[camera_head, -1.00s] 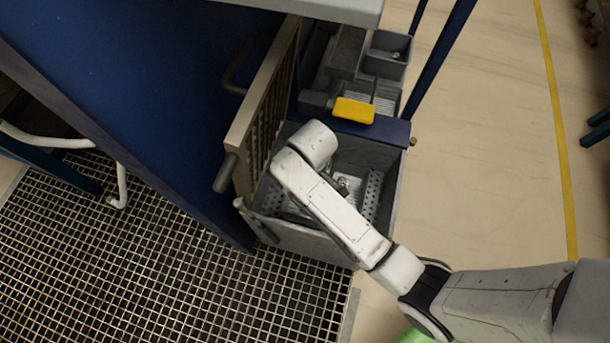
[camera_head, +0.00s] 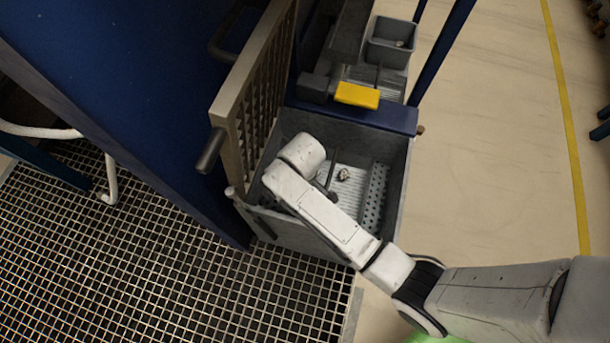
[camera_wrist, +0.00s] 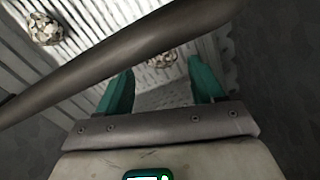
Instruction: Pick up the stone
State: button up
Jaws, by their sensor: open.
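A small pale, dark-patched stone (camera_head: 343,175) lies on the ribbed floor of the grey bin (camera_head: 398,190). In the head view my white arm reaches into the left part of the bin and hides the gripper.
A slatted metal gate (camera_head: 254,100) with a dark handle borders the bin's left side. A yellow block (camera_head: 357,95) sits at its back edge. A small grey box (camera_head: 390,52) stands behind. A blue panel (camera_head: 120,90) fills the left; open floor (camera_head: 490,150) lies right.

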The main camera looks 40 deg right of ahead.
notch_tip(320, 180, down, 3)
jog(key=shift+s+a+f+b, duration=0.1)
jog(key=shift+b, duration=0.45)
jog(key=c, duration=1.1)
notch_tip(320, 180, up, 10)
jog(key=p, duration=0.5)
jog(key=shift+c, duration=0.2)
